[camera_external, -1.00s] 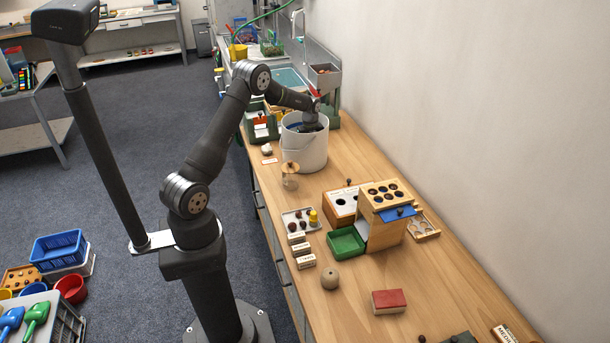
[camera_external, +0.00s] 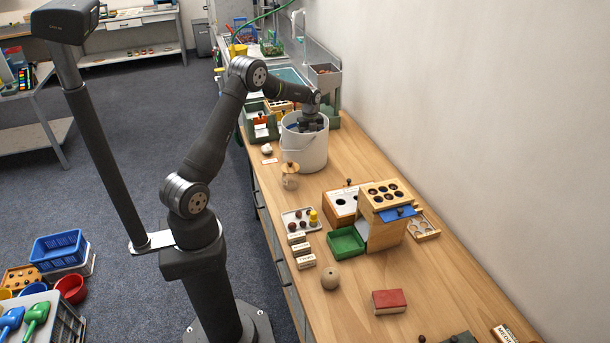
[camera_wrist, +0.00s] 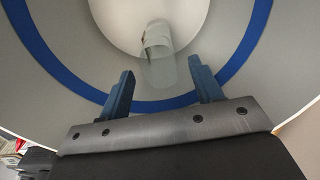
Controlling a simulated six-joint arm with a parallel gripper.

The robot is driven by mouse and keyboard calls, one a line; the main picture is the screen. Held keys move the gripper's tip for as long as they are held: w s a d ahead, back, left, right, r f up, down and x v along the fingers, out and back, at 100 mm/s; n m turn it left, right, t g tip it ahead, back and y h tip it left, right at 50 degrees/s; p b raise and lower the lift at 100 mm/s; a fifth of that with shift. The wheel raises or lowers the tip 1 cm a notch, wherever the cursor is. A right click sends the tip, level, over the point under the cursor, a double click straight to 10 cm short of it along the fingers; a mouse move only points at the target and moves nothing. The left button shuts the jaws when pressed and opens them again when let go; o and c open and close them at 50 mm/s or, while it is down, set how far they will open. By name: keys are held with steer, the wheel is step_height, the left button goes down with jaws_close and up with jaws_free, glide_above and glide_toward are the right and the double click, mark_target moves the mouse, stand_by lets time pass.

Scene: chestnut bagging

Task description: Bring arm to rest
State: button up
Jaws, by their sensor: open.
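My gripper (camera_external: 310,126) is at the mouth of the white bucket (camera_external: 303,154), which stands on the wooden bench. In the wrist view my gripper (camera_wrist: 165,88) is open, its two blue-grey fingers apart and pointing into the bucket. The bucket's pale inside wall (camera_wrist: 80,45) and a blue ring (camera_wrist: 258,38) show around the fingers. A pale, translucent rolled shape (camera_wrist: 158,55) lies beyond and between the fingertips; what it is I cannot tell. Nothing is visibly gripped.
On the bench (camera_external: 405,265) stand a wooden box with round holes (camera_external: 384,190), a green tray (camera_external: 345,241), a white tray with small items (camera_external: 300,222), a round wooden ball (camera_external: 330,278) and a red block (camera_external: 389,301). A wall runs along the right.

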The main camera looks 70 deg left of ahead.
step_height(320, 180, down, 7)
steer(key=shift+f, duration=0.1)
step_height(320, 180, up, 32)
steer(key=w+d, duration=0.3)
steer(key=d, duration=0.7)
steer(key=w+d, duration=0.4)
steer(key=d, duration=0.7)
steer(key=shift+w+r, duration=0.2)
steer(key=shift+r, duration=0.25)
